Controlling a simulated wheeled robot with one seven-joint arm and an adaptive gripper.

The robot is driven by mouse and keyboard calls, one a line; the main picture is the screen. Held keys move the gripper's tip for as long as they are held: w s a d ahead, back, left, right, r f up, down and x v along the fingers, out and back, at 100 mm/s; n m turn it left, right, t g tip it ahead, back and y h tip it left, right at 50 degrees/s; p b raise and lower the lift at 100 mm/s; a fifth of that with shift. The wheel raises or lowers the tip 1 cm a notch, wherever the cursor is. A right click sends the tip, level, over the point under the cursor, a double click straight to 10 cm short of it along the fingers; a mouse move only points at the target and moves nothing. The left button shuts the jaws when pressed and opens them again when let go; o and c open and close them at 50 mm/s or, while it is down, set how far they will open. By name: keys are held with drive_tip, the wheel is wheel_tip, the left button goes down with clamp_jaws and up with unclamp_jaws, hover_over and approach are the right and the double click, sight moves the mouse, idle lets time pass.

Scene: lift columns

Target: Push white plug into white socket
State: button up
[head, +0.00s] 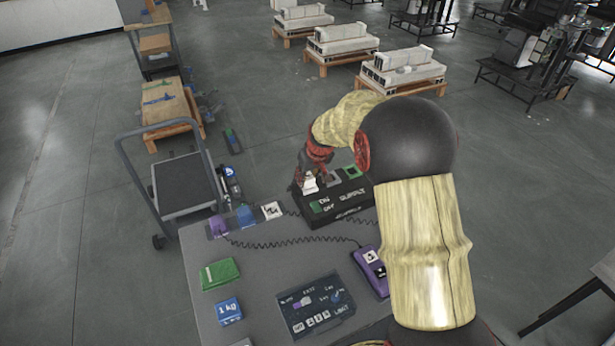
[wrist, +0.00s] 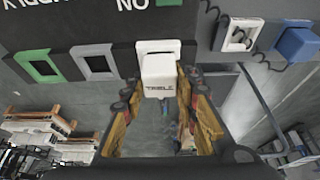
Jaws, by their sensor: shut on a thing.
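The white plug (wrist: 159,76), marked "TABLE", sits between the fingers of my gripper (wrist: 158,88) in the wrist view. My gripper is shut on it. The white rim of the white socket (wrist: 158,45) shows just behind the plug, on the black power supply box (head: 337,203). The plug covers most of the socket opening, and I cannot tell how deep it sits. In the head view, my gripper (head: 308,176) is at the left end of the box, with the white plug (head: 310,185) at its tip.
A grey socket (wrist: 93,62) and a green socket (wrist: 36,66) lie beside the white one. A white-framed holder (wrist: 240,35) and a blue plug (wrist: 298,45) are on the table edge. The table (head: 255,265) bears a green box (head: 220,273), a blue weight (head: 229,311) and a purple device (head: 371,270).

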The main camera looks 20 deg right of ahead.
sight(307, 176)
drive_tip(key=o, duration=1.2)
drive_tip(key=shift+c, duration=0.2)
drive_tip(key=shift+o, duration=0.3)
drive_tip(key=shift+o, duration=0.8)
drive_tip(key=shift+r, duration=0.2)
drive_tip(key=shift+r+p, duration=2.15)
drive_tip(key=shift+r, duration=1.25)
